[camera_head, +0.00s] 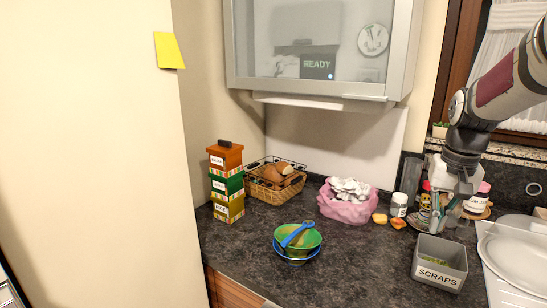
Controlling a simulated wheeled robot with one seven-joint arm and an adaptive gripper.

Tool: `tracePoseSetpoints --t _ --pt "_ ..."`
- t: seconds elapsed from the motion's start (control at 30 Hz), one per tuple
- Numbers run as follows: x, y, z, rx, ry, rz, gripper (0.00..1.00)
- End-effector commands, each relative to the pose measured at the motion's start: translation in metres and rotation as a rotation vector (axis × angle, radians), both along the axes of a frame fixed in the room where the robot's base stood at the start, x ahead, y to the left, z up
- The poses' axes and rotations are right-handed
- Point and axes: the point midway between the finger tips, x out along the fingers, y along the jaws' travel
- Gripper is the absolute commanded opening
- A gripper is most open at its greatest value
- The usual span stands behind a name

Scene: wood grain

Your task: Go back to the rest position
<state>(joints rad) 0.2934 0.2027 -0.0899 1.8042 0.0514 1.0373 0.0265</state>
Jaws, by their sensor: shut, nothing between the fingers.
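My gripper (443,219) is at the right, pointing down above the counter, behind and above the grey scraps bin (440,271). Its fingers look close together and hold nothing that I can see. My arm comes in from the upper right edge. Jars stand close behind the gripper and partly hide behind it.
The dark counter (360,275) carries a stack of boxes (227,180), a wicker bread basket (262,191), nested bowls (284,251) with a blue utensil, a pink bag (341,210) and a white jar (399,204). A glass-fronted cabinet (320,85) hangs above. White dishes (515,260) lie right.

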Motion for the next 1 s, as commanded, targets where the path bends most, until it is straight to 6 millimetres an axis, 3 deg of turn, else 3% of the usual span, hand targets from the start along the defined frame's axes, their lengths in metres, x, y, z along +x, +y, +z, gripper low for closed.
tracePoseSetpoints --t 0.03,0.2,0.5,0.7,0.8,1.0 --pt "-0.014 0.016 0.014 -0.005 -0.021 0.027 0.0" --pt "-0.061 0.062 0.041 -0.019 -0.072 0.115 0.0" --pt "-0.156 0.125 0.055 -0.05 -0.164 0.268 0.0" --pt "-0.214 0.15 0.043 -0.076 -0.22 0.361 0.0" --pt "-0.233 0.157 0.035 -0.086 -0.238 0.393 0.0" --pt "-0.25 0.162 0.027 -0.095 -0.256 0.422 0.0"
